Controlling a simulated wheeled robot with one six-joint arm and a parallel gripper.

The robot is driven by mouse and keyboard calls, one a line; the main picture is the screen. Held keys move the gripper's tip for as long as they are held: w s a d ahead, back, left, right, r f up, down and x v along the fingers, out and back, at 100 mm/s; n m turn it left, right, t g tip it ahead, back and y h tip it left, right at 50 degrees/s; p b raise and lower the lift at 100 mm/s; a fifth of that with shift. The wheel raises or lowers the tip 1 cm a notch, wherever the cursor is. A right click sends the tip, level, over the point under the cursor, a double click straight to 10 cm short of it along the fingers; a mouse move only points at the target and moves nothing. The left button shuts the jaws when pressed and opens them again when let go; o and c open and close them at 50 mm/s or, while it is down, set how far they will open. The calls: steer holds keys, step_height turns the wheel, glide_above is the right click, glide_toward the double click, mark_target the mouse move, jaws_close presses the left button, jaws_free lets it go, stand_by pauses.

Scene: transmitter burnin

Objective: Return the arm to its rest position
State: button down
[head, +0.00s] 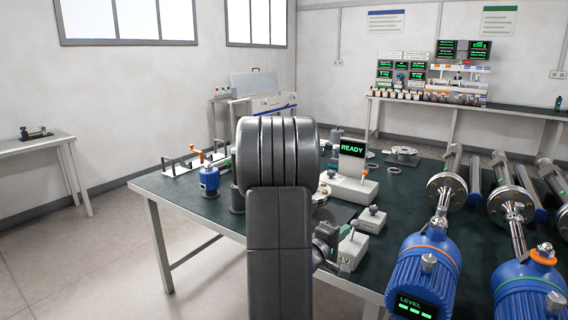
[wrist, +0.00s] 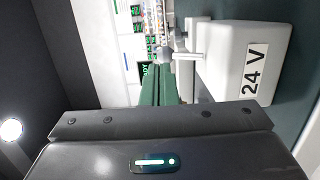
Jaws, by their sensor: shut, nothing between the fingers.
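My arm stands upright in the middle of the head view and hides part of the bench. The end of my gripper (head: 326,246) shows just right of the arm, low over the bench beside a small white box marked V (head: 352,248). In the wrist view the dark body of my gripper (wrist: 160,125) fills the bottom, with a green light on it. It is shut and holds nothing. A white block marked 24 V (wrist: 245,62) is close beyond it at upper right; I cannot tell if they touch.
The dark green bench (head: 160,187) carries a READY display unit (head: 351,148), a blue transmitter (head: 209,180) and large blue transmitters (head: 425,265) with flanges at right. A side table (head: 35,143) stands left. A shelf rack (head: 458,80) is at the back. Open floor lies at left.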

steer(key=shift+w+d+r+g+p, duration=0.15)
steer(key=shift+r+p, duration=0.2)
steer(key=shift+p, duration=0.5)
steer(key=shift+w+a+r+g+p, duration=0.15)
steer(key=shift+r+p, duration=0.15)
steer(key=shift+p, duration=0.55)
steer(key=p, duration=0.2)
steer(key=r+y+p, duration=0.1)
steer(key=p, duration=0.2)
steer(key=shift+w+d+g, duration=0.1)
steer(key=shift+d+g, duration=0.1)
steer(key=shift+g, duration=0.2)
steer(key=r+g+y+p, duration=0.1)
steer(key=p, duration=0.7)
steer(key=shift+d+r, duration=0.1)
steer(key=shift+r, duration=0.1)
